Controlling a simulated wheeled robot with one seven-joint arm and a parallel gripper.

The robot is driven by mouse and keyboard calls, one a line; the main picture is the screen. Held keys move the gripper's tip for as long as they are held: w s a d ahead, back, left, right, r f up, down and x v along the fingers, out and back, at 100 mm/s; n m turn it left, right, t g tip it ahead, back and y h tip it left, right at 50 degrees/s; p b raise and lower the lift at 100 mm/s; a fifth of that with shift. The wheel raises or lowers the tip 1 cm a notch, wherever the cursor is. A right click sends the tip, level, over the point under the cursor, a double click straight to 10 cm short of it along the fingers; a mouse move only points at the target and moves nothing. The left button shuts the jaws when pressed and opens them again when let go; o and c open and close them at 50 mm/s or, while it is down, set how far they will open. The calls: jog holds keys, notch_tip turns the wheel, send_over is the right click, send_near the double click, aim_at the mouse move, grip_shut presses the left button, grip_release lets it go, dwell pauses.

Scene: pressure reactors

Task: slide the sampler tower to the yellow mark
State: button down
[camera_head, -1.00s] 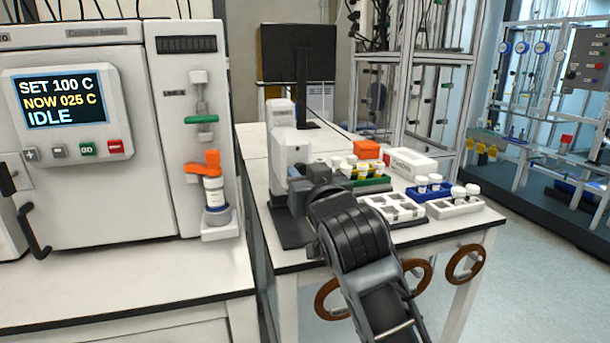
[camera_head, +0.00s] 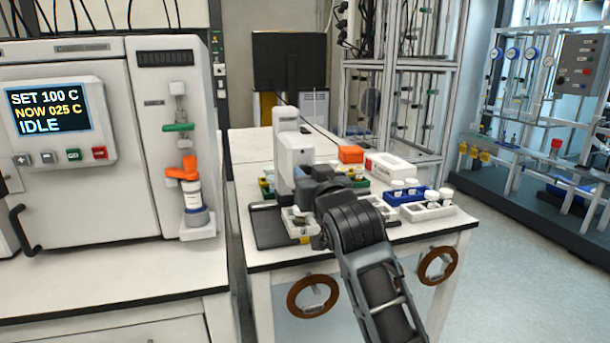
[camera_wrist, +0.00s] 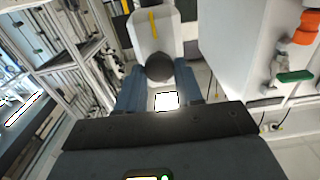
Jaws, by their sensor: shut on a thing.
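The sampler tower (camera_head: 297,160) is a white upright column on the bench, beside a black base plate (camera_head: 268,228). My gripper (camera_head: 312,182) is at the tower's front, with its fingers largely hidden by my wrist. In the wrist view, my gripper's two blue-grey fingers (camera_wrist: 159,84) are shut on a dark round knob (camera_wrist: 159,66) in front of a white body with a yellow strip (camera_wrist: 153,22). A small yellow patch (camera_head: 304,240) shows low by the tray in front of the tower; I cannot tell whether it is the mark.
A white tray (camera_head: 290,216) is partly hidden by my arm. A blue rack (camera_head: 404,197), a white rack with capped vials (camera_head: 428,212), an orange box (camera_head: 350,154) and a white box (camera_head: 391,168) stand to the right. An oven-like unit (camera_head: 90,190) is at the left.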

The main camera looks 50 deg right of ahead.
jog(key=c, duration=0.8)
grip_release()
jog(key=shift+o, duration=0.2)
jog(key=v, duration=0.8)
jog(key=shift+b, duration=0.35)
jog(key=shift+f, duration=0.1)
jog(key=s+a+f+n+y, duration=0.4)
jog(key=s+a+f+y, duration=0.2)
jog(key=s+a+f, duration=0.7)
jog(key=s+a+f+n+y, duration=0.1)
jog(key=s+a, duration=0.2)
jog(key=s, duration=0.3)
jog(key=s+a+f+n+y, duration=0.1)
jog(key=s+a, duration=0.2)
jog(key=s, duration=0.4)
jog(key=s+a+f+y+p, duration=0.1)
jog(key=s+a+y, duration=0.1)
jog(key=s, duration=0.4)
jog(key=shift+s+a+f+n, duration=0.2)
jog(key=shift+a+n, duration=0.2)
jog(key=shift+a, duration=0.35)
